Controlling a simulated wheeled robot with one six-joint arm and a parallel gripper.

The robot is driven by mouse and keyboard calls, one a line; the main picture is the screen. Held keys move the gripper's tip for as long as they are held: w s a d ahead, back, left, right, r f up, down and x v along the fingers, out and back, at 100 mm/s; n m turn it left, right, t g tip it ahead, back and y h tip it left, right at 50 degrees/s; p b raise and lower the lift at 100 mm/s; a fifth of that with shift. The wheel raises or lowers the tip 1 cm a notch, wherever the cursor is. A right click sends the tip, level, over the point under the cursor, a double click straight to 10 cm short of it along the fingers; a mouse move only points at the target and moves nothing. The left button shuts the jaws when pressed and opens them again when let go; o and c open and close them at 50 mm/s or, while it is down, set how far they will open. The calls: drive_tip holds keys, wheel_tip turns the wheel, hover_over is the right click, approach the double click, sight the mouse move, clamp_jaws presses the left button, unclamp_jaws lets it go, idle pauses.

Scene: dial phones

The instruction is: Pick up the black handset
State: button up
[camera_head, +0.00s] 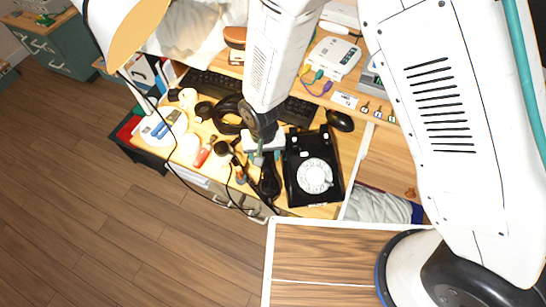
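A black dial phone (301,194) with a white dial lies on the wooden desk, right of my gripper. A dark elongated shape that looks like the black handset (269,182) lies just left of the phone, off its body. My gripper (262,152) points down over the desk, just above that shape in the picture. My arm and wrist hide part of this area. The fingers are small and dark against the clutter, so I cannot tell whether they are open or touch the handset.
A black keyboard (212,84) and a mouse (340,121) lie behind. A coiled black cable, a red-labelled item (203,156) and a white plate (163,127) crowd the desk's left. A white router (334,56) sits on the raised shelf. Wooden floor (120,230) is open at left.

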clamp_jaws()
drive_tip(key=shift+r, duration=0.1)
